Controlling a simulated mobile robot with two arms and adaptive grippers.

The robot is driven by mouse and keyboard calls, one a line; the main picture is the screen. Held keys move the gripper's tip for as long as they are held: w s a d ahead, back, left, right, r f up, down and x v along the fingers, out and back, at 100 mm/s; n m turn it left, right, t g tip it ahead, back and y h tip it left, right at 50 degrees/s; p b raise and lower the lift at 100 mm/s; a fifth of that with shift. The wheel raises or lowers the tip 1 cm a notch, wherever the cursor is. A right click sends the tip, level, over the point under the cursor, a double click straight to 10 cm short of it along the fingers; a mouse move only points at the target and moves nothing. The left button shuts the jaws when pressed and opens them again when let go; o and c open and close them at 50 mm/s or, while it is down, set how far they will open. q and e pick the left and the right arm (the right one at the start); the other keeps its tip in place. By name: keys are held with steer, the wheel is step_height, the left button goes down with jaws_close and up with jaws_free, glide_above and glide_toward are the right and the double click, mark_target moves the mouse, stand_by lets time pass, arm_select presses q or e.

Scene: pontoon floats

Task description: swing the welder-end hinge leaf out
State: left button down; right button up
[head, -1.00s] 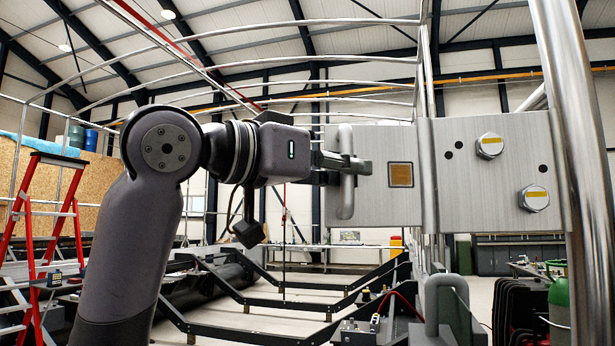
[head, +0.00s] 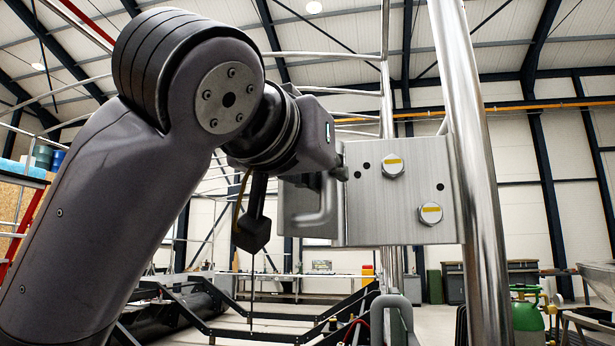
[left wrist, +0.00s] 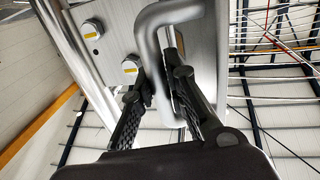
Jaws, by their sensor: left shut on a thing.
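The hinge leaf (head: 290,195) is a grey metal plate at the left of a bolted plate (head: 375,215). It stands at an angle to that plate, with the fold near the bolted plate's left edge. A bent bar handle (head: 318,222) is on the leaf; it shows large in the left wrist view (left wrist: 165,15). My left gripper (head: 337,166) is at the leaf, its fingertips partly hidden in the head view. In the left wrist view its fingers (left wrist: 166,88) are shut on the handle. My right gripper is in neither view.
Two bolt heads with yellow marks, one at upper left (head: 392,167), sit on the bolted plate. A thick steel post (head: 465,130) stands right beside it. A green cylinder (head: 527,318) is at lower right. Dark floor frames (head: 240,335) lie behind and below.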

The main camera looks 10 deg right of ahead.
arm_select(q)
steer(key=d, duration=0.1)
steer(key=s+d, duration=0.1)
steer(key=d, duration=0.1)
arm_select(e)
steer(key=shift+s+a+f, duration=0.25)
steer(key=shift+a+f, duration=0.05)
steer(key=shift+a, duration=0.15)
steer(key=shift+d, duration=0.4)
arm_select(q)
steer(key=c, duration=1.6)
jaws_free()
steer(key=shift+o, duration=0.2)
steer(key=shift+a, duration=0.1)
steer(key=v, duration=1.2)
steer(key=shift+w, duration=0.1)
